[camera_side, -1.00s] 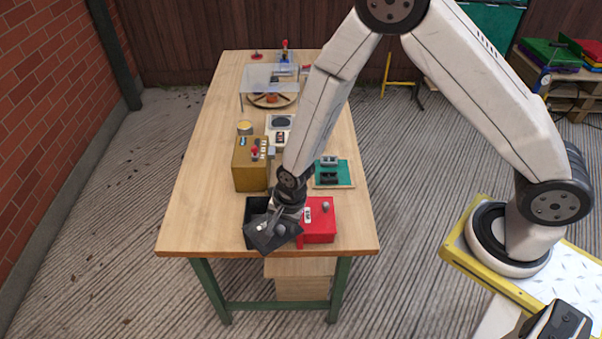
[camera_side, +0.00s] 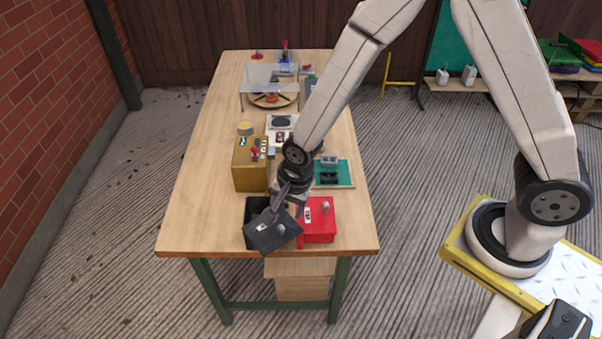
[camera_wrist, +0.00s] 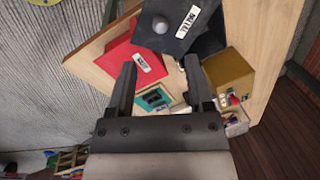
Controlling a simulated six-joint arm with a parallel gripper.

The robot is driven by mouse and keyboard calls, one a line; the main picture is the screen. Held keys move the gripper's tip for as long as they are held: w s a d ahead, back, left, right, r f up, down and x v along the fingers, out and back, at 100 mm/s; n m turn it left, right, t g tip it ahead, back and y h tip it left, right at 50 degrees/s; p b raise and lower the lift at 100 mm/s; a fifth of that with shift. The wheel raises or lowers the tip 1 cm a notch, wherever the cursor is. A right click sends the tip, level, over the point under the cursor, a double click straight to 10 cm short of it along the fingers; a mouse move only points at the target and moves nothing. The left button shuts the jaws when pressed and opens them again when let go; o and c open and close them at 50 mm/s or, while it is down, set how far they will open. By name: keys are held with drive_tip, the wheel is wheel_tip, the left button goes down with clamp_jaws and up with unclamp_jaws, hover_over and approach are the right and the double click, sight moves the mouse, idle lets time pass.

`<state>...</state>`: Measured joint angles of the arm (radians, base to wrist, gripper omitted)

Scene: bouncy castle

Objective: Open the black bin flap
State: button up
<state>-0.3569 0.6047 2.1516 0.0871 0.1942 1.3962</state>
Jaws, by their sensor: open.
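The black bin (camera_side: 255,209) stands near the front edge of the table. Its black flap (camera_side: 273,233) is swung open and tilted towards the front, so the dark inside shows behind it. In the wrist view the flap (camera_wrist: 183,38) shows a white label and a grey knob at the top, next to the black bin (camera_wrist: 211,40). My gripper (camera_side: 283,203) is open and empty just above the bin. In the wrist view the jaws (camera_wrist: 159,72) are apart with nothing between them, and the flap lies beyond the tips.
A red bin (camera_side: 322,228) with a closed lid stands directly right of the black bin. A yellow-brown box (camera_side: 249,170) and a green board (camera_side: 343,175) stand behind. A clear-topped turntable (camera_side: 270,99) is further back. The left table strip is clear.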

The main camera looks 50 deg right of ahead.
drive_tip(key=shift+w+d, duration=0.1)
drive_tip(key=shift+w, duration=0.05)
drive_tip(key=c, duration=0.7)
drive_tip(key=shift+w+d+r, duration=0.1)
drive_tip(key=shift+w+d, duration=0.05)
drive_tip(key=shift+d, duration=0.1)
clamp_jaws()
drive_tip(key=w+d+r+g+y, duration=0.1)
drive_tip(key=w+d+r+g, duration=0.2)
drive_tip(key=w+d, duration=0.2)
drive_tip(key=shift+d+r, duration=0.2)
drive_tip(key=shift+d, duration=0.65)
